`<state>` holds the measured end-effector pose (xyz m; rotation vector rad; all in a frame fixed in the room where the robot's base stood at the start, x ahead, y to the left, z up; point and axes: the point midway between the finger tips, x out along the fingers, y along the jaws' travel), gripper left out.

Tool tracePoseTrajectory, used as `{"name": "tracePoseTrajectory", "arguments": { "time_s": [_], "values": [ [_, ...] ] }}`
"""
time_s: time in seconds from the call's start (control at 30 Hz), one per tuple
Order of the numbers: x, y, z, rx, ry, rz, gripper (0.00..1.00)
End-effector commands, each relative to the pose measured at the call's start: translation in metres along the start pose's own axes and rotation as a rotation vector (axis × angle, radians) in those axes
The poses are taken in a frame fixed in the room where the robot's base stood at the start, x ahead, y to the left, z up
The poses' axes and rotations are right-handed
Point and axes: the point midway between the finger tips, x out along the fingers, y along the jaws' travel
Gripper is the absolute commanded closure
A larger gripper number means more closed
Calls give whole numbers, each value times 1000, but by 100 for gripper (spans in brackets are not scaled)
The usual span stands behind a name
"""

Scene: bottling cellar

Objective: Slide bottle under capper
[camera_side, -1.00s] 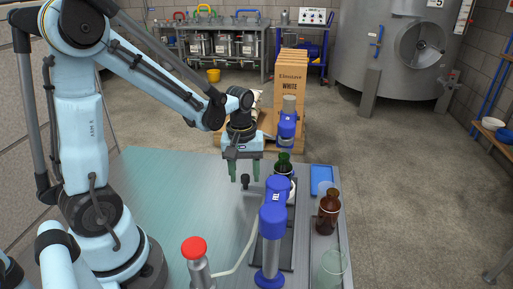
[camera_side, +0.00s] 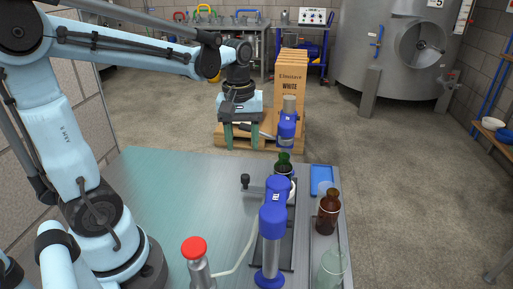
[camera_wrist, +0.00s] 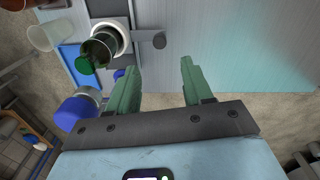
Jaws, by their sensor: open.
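The green bottle (camera_side: 284,163) stands upright near the back right of the metal table, partly hidden behind the blue capper (camera_side: 272,222) in the side view. In the wrist view the bottle (camera_wrist: 97,52) is left of my fingers, beside a white round piece (camera_wrist: 122,36). My gripper (camera_side: 241,146) is open and empty, beyond the table's back edge in the side view, left of the bottle. Its two green fingers (camera_wrist: 160,66) are spread apart in the wrist view with nothing between them. The capper's front post hides the plate around the bottle's base.
A brown bottle (camera_side: 328,214), a clear glass (camera_side: 332,268) and a blue tray (camera_side: 321,178) stand on the right. A red-topped post (camera_side: 196,255) is at the front. Behind the table are a second blue-headed post (camera_side: 287,128) and boxes (camera_side: 290,84). The left tabletop is clear.

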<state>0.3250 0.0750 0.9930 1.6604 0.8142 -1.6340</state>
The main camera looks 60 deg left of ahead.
Motion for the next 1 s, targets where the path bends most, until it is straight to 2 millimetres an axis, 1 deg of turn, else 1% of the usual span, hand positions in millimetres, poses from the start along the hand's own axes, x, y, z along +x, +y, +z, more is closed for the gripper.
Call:
{"name": "tracePoseTrajectory", "arguments": {
  "time_s": [0.03, 0.1, 0.23, 0.67, 0.77, 1.0],
  "values": [
    [-6, 0, 0, 0, 0, 0, 50],
    [-13, 0, 0, 0, 0, 0, 50],
    [-21, 0, 0, 0, 0, 0, 50],
    [-24, 0, 0, -9, 0, -1, 49],
    [-23, 1, 0, -82, 0, -4, 49],
    [-21, 4, 0, -447, 5, -21, 49]
  ]
}}
